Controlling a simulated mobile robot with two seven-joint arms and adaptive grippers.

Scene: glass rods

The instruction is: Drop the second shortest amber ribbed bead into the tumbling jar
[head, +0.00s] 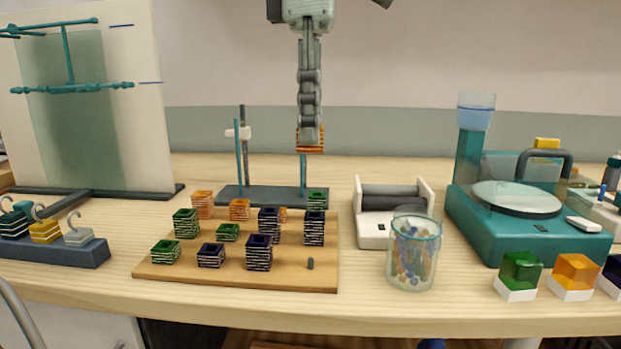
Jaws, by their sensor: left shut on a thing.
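My left gripper (309,133) hangs from the top centre, pointing down. It is shut on an amber ribbed bead (311,149), held in the air above and behind the board; the fingers hide part of it. Other amber ribbed beads stand at the back of the wooden board: a taller one (202,204), a short one (239,209), and one (283,214) mostly hidden behind a dark bead. The tumbling jar (414,262), clear glass with multicoloured pieces inside, stands open and upright right of the board. My right gripper is not in view.
Green and dark blue ribbed beads crowd the wooden board (200,278). A stand with teal rods (239,160) is behind it. A white roller cradle (374,232) stands behind the jar. A teal machine (482,232) and coloured cubes (520,271) are at right.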

